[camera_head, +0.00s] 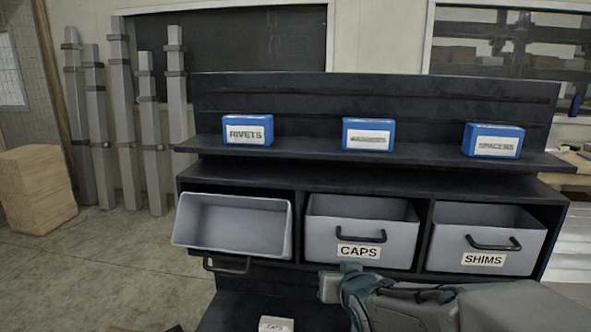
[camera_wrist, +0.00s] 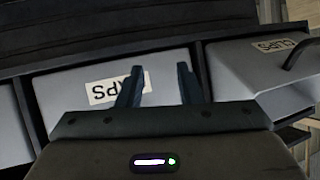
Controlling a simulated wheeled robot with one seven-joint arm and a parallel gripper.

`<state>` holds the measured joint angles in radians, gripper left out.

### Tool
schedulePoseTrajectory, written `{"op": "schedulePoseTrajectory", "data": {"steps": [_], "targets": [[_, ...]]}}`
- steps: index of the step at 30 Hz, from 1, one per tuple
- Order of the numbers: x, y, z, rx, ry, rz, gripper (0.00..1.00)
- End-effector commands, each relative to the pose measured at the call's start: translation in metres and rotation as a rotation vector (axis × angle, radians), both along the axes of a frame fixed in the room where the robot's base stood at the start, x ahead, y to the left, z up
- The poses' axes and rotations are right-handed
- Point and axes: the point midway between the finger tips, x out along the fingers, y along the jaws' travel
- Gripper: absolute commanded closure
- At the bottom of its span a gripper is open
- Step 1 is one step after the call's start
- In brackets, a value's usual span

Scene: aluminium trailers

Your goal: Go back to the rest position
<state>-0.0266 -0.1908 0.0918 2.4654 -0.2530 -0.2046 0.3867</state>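My gripper (camera_wrist: 157,82) is open and empty, its two fingers apart in the wrist view. The grey CAPS bin (camera_wrist: 65,100) shows upside down behind the fingers; I cannot tell whether they touch it. In the head view my arm enters from the lower right, its end low in front of the CAPS bin (camera_head: 320,232), and the fingertips are not clear there. The left bin (camera_head: 183,228) is tipped forward and its inside looks empty. It also shows in the wrist view (camera_wrist: 235,70), with a label and a dark handle.
The dark shelf unit (camera_head: 370,95) holds three blue boxes, one marked RIVETS (camera_head: 247,120). The SHIMS bin (camera_head: 530,258) is at the right. A small white labelled box (camera_head: 276,325) sits low down.

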Motion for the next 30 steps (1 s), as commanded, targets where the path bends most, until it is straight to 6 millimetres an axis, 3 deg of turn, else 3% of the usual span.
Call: {"op": "schedulePoseTrajectory", "data": {"steps": [1,9,15,18,23,30], "targets": [[-0.011,-0.010,0.021,-0.029,0.054,-0.025,0.68],[-0.089,-0.052,0.057,-0.136,0.407,-0.099,0.68],[-0.154,-0.063,0.083,-0.154,0.652,-0.087,0.68],[-0.177,-0.064,0.091,-0.154,0.734,-0.070,0.68],[-0.195,-0.062,0.096,-0.149,0.798,-0.054,0.68],[-0.197,-0.062,0.094,-0.150,0.807,-0.052,0.68]]}}
